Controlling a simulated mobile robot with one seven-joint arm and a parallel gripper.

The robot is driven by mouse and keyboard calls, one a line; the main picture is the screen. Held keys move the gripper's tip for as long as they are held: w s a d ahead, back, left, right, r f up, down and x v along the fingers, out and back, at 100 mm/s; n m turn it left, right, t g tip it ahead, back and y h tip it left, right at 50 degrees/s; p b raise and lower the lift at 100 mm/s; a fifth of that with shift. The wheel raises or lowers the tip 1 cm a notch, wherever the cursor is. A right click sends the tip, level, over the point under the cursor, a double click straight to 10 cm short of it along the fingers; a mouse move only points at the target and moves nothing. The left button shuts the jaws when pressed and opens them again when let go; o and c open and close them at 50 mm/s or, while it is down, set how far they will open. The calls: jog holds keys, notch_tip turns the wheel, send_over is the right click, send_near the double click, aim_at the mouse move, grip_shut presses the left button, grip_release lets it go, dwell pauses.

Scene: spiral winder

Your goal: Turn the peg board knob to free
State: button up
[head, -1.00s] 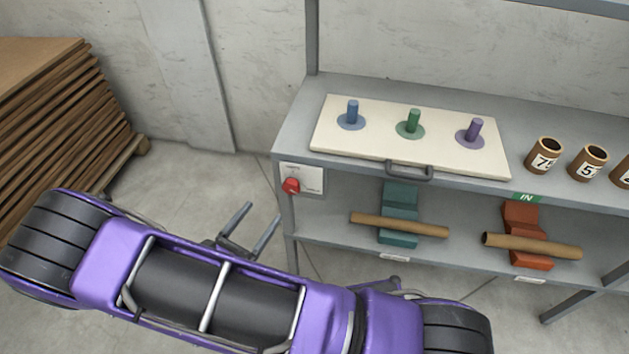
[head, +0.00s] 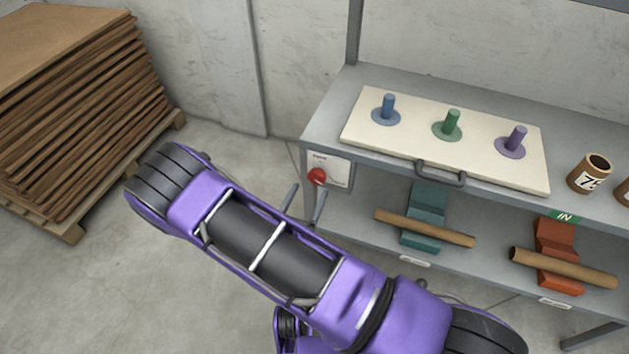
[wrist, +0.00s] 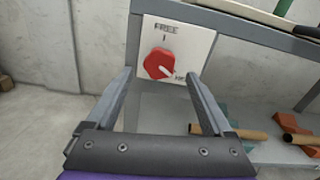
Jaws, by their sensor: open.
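The red knob (head: 317,176) sits on a white plate (head: 340,172) at the left front corner of the shelf. In the wrist view the knob (wrist: 159,64) lies between and beyond my fingers, and its white mark points to the lower right, away from the word FREE at the top of the plate (wrist: 200,40). My gripper (head: 305,203) is open and empty, just in front of and below the knob, not touching it in the wrist view (wrist: 158,85). The peg board (head: 480,150) is a cream board with blue, green and purple pegs on the top shelf.
A dark handle (head: 441,176) juts from the board's front edge. Below are a teal cradle (head: 428,210) and an orange cradle (head: 556,240), each with a cardboard tube. A numbered cup (head: 590,174) stands at right. Stacked brown sheets (head: 80,110) fill the left; the floor between is clear.

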aim_at(315, 179)
jog(key=x, duration=0.5)
grip_shut()
dwell(0.4)
